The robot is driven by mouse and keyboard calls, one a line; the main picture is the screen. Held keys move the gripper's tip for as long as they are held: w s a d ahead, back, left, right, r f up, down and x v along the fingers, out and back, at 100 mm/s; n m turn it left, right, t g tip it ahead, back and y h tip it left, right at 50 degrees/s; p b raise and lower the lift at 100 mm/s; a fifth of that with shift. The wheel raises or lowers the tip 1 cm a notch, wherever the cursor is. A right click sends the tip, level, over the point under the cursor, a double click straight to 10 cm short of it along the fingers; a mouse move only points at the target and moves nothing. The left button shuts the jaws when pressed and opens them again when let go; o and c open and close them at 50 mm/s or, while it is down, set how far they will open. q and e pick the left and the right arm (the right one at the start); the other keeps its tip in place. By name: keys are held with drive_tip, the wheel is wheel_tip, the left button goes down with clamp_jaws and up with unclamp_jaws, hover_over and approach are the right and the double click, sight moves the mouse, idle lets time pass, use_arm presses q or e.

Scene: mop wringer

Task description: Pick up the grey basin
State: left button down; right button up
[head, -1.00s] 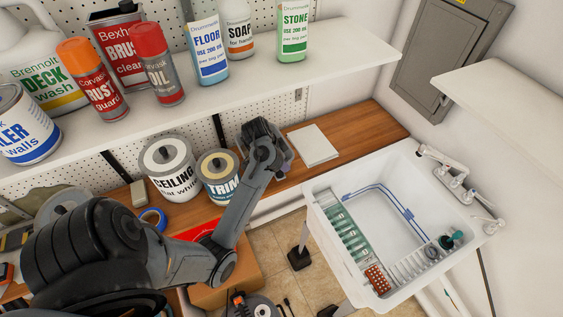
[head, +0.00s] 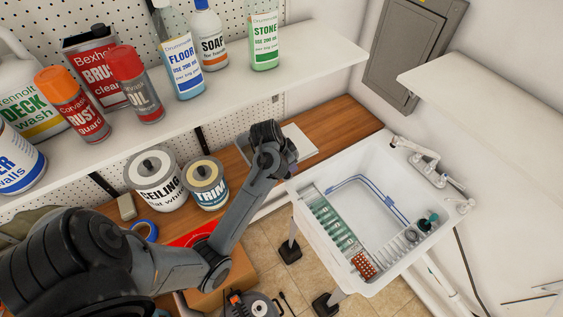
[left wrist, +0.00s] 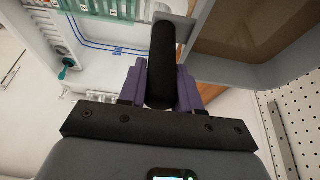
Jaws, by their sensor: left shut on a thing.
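In the left wrist view, a grey basin (left wrist: 225,72) shows at the upper right, with a brown inside. A thick black handle (left wrist: 161,50) stands at its near side. My left gripper (left wrist: 162,80) is shut on this handle, with a purple finger on each side. My right gripper is in neither view.
A white sink (head: 300,200) with a faucet (head: 418,152) and a green-and-white rack (head: 335,228) stands at the right. Paint cans (head: 152,182) stand on the counter (head: 350,122). A shelf (head: 300,65) with bottles and cans hangs above.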

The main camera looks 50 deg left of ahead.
use_arm(q)
drive_tip(key=shift+w+d+r, duration=0.8)
drive_tip(key=shift+d+r, duration=0.1)
drive_tip(key=shift+d, duration=0.3)
drive_tip(key=shift+w, duration=0.1)
